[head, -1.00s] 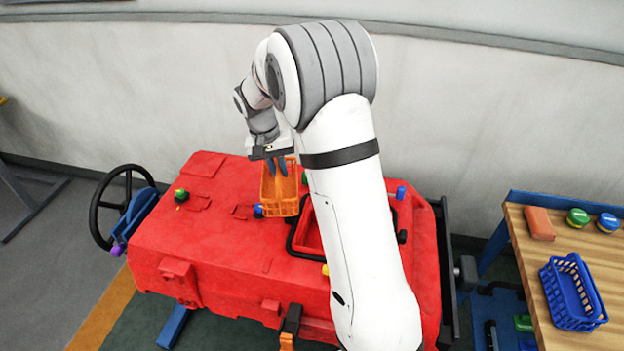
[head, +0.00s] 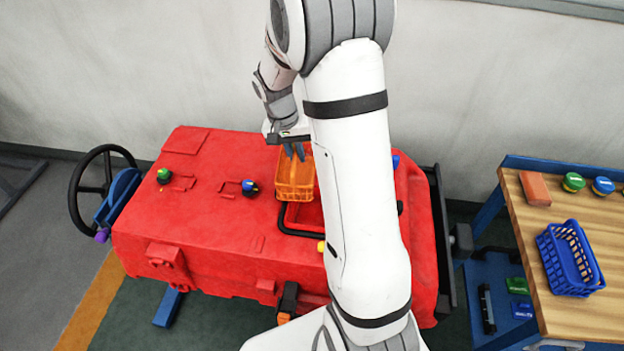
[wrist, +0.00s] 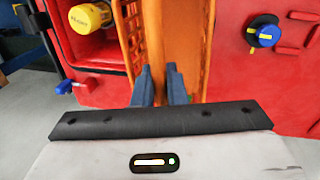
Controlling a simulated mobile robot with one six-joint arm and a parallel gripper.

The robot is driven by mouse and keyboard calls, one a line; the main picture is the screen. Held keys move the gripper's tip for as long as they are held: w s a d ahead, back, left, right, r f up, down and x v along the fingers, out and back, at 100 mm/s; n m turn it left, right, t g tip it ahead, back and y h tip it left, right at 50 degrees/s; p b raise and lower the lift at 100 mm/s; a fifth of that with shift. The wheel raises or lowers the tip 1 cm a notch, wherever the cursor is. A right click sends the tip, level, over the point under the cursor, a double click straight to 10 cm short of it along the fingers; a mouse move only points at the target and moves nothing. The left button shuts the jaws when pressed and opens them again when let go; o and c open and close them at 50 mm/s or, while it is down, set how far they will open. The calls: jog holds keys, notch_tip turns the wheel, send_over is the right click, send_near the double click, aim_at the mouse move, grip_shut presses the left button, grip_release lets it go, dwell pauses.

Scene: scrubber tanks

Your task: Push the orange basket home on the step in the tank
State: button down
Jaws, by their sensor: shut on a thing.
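The orange basket (head: 294,181) hangs upright from my gripper (head: 294,151) over the red tank (head: 215,222), at the edge of the tank's black-rimmed opening (head: 296,232). In the wrist view the basket (wrist: 153,30) shows as orange slatted walls, and the fingers of my gripper (wrist: 160,86) are shut on its near part. I cannot tell whether the basket touches anything below. The step inside the tank is hidden by the basket and my arm.
A blue and yellow knob (head: 250,187) and a green knob (head: 164,175) stand on the tank top. A yellow cap (wrist: 88,17) shows in the wrist view. At right, a wooden bench (head: 530,240) holds a blue basket (head: 570,258). A black steering wheel (head: 75,190) is at left.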

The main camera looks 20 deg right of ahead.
jog(key=shift+m, duration=0.5)
jog(key=s, duration=0.1)
jog(key=s+d+f, duration=0.2)
jog(key=s, duration=0.1)
jog(key=shift+d, duration=0.15)
jog(key=f, duration=0.2)
jog(key=f+b, duration=0.1)
jog(key=shift+s+d+f+b, duration=0.1)
jog(key=shift+s+f+b, duration=0.1)
jog(key=shift+f+b, duration=0.15)
jog(key=shift+f, duration=0.55)
jog(key=shift+f+b, duration=1.45)
jog(key=shift+f, duration=0.6)
jog(key=shift+s+f+b, duration=0.15)
jog(key=shift+f+b, duration=0.5)
jog(key=shift+b, duration=0.05)
jog(key=shift+f, duration=0.1)
